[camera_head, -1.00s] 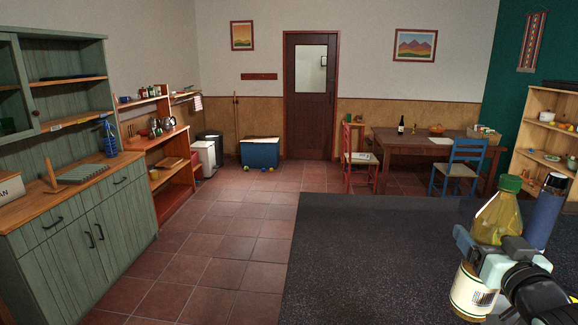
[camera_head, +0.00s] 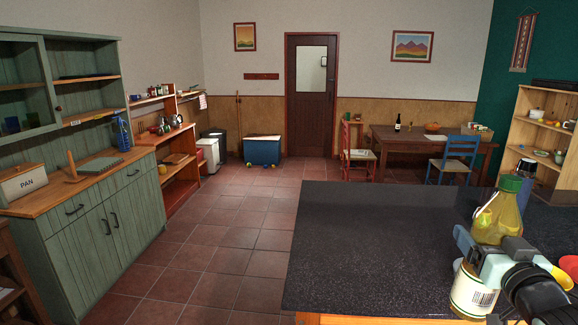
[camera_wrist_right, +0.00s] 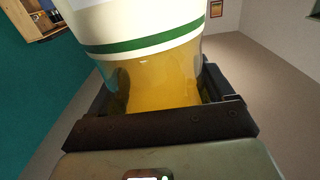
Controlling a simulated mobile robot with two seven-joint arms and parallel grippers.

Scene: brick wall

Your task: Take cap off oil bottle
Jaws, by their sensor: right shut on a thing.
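The oil bottle (camera_head: 497,218) is a clear bottle of yellow oil with a pale barcode label low on it. Its green cap (camera_head: 511,183) is on top. My right gripper (camera_head: 490,258) is shut on the bottle's body, below the cap, with the bottle leaning slightly right in the head view. In the right wrist view, the jaws (camera_wrist_right: 160,118) are on either side of the yellow bottle (camera_wrist_right: 160,80), next to its white label with a green stripe. The cap is outside the wrist view. My left gripper is not in view.
A dark speckled counter (camera_head: 380,250) spreads behind and left of the bottle, its visible left part bare. A blue cylinder (camera_head: 526,186) is partly hidden behind the bottle. A red round thing (camera_head: 570,265) lies at the right edge. Open tiled floor is left of the counter.

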